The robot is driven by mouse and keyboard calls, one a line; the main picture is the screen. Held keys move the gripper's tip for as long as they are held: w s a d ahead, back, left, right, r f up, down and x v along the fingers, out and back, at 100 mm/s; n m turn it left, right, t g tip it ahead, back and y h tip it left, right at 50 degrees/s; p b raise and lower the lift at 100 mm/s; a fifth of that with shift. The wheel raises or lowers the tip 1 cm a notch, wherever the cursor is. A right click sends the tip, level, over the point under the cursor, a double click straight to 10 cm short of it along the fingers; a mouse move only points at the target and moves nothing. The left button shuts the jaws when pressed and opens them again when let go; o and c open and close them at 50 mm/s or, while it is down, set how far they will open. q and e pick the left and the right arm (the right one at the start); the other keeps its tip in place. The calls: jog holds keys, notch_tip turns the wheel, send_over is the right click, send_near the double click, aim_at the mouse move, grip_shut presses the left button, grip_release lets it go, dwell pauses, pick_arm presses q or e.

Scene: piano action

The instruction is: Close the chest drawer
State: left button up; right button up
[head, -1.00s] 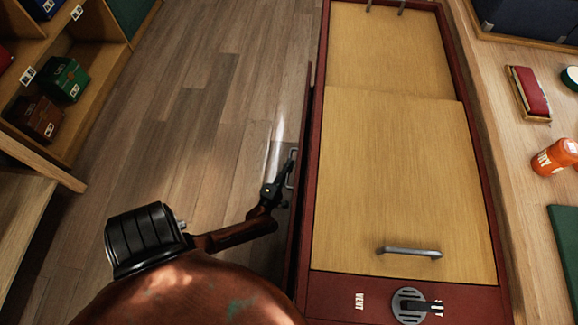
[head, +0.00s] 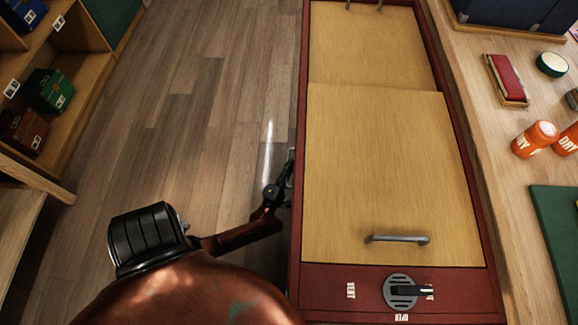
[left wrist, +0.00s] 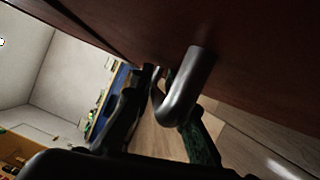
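The chest (head: 394,180) is a long dark red cabinet with a pale wooden top, right of the middle in the head view. The drawer front (left wrist: 240,60) is a dark red panel across the top of the left wrist view. Its curved metal handle (left wrist: 184,88) stands out from it. In the head view, the drawer looks flush or nearly flush with the chest's left side. My left gripper (head: 283,178) is at that side; its dark fingers (left wrist: 150,110) are around or beside the handle. Their grip is unclear. My right gripper is not in view.
The chest top has a metal handle (head: 397,239) and a round vent knob (head: 402,291). A wooden counter (head: 490,130) with orange jars (head: 535,139) runs along the right. Shelves (head: 65,150) with boxes stand at the left. The wooden floor (head: 190,110) between is clear.

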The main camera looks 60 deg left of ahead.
pick_arm(q)
jog(key=shift+o, duration=1.1)
jog(key=shift+a, duration=0.1)
jog(key=shift+s, duration=0.1)
jog(key=shift+s, duration=0.25)
jog(key=r+v, duration=0.1)
jog(key=v, duration=1)
jog(key=shift+s+d+f, duration=0.15)
jog(key=shift+d+f, duration=0.1)
jog(key=shift+f, duration=0.3)
